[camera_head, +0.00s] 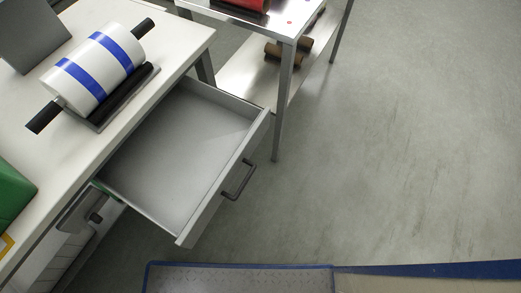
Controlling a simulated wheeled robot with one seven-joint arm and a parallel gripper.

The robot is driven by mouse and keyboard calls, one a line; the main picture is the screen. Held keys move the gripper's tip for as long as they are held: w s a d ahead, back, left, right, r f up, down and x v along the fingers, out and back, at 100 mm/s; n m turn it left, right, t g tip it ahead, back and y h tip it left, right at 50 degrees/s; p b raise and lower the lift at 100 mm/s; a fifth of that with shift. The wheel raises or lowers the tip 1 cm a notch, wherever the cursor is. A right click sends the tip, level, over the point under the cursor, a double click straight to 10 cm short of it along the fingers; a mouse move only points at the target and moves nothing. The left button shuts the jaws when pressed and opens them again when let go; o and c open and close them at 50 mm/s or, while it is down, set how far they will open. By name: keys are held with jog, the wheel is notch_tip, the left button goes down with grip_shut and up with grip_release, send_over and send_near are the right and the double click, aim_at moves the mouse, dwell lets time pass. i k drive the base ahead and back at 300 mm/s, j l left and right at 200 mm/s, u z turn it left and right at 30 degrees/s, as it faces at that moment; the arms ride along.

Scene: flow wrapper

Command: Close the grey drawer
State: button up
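The grey drawer (180,148) is pulled out from under the white worktop and stands open and empty. Its front panel (225,182) faces to the lower right. A dark bar handle (239,181) is fixed on the outside of that panel. My gripper is not in view, so I cannot see where it is relative to the handle.
A white roll with blue bands (95,68) rests on the worktop (185,38) above the drawer. A metal trolley (290,60) with a lower shelf stands beside the drawer's far end. A blue-edged surface (240,278) lies at the bottom. Open floor (400,150) extends right.

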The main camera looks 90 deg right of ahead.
aim_at(178, 167)
jog(key=k+z, duration=0.25)
jog(key=z, duration=0.15)
jog(key=k+z, duration=0.55)
jog(key=z, duration=0.2)
jog(key=k+l+z, duration=0.15)
jog(key=k+l, duration=0.35)
jog(key=k, duration=0.25)
jog(key=k+l+z, duration=0.15)
jog(key=k+l, duration=0.4)
jog(key=k, duration=0.15)
jog(key=i+u, duration=0.85)
